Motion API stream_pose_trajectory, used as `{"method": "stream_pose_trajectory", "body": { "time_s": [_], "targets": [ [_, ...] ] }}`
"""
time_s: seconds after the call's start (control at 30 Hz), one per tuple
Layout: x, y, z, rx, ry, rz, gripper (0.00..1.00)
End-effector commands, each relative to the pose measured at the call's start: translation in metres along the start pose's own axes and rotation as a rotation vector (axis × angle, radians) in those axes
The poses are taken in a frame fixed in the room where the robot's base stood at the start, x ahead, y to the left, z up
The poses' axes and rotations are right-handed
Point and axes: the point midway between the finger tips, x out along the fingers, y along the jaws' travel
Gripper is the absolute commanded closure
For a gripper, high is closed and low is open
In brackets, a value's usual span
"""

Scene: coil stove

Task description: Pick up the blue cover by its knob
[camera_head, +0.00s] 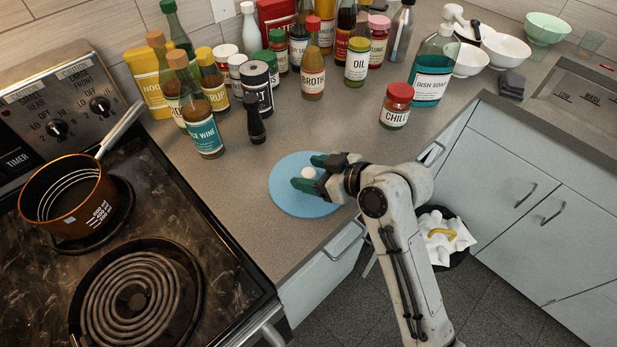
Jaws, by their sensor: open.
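The blue cover (285,187) is a flat light-blue disc lying on the grey counter, close to the counter's front edge. Its white knob (308,172) stands up near the middle. My gripper (310,174) is over the cover, its dark green fingertips open with the knob showing between them. I cannot tell whether either finger touches the knob. My gripper and wrist hide the right part of the cover.
A stove with an orange-brown saucepan (70,197) is at left. Several bottles and jars stand behind the cover, with a dark pepper mill (255,120) nearest. A chili jar (396,106) and dish soap (433,70) stand behind my wrist. An open bin (462,245) is below right.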

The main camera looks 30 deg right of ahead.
Motion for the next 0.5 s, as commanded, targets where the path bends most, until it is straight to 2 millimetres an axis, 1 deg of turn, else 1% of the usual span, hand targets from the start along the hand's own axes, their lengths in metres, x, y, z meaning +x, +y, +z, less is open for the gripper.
{"method": "stream_pose_trajectory", "body": {
  "time_s": [0.03,0.13,0.37,0.5],
  "targets": [
    [0.0055,0.0000,-0.0002,0.001,-0.001,0.000,0.35],
    [0.0112,0.0003,0.0009,0.001,-0.002,0.001,0.35],
    [0.0120,0.0004,0.0011,0.001,-0.001,0.002,0.35],
    [0.0119,0.0004,0.0011,0.001,-0.001,0.002,0.48]
  ]
}}
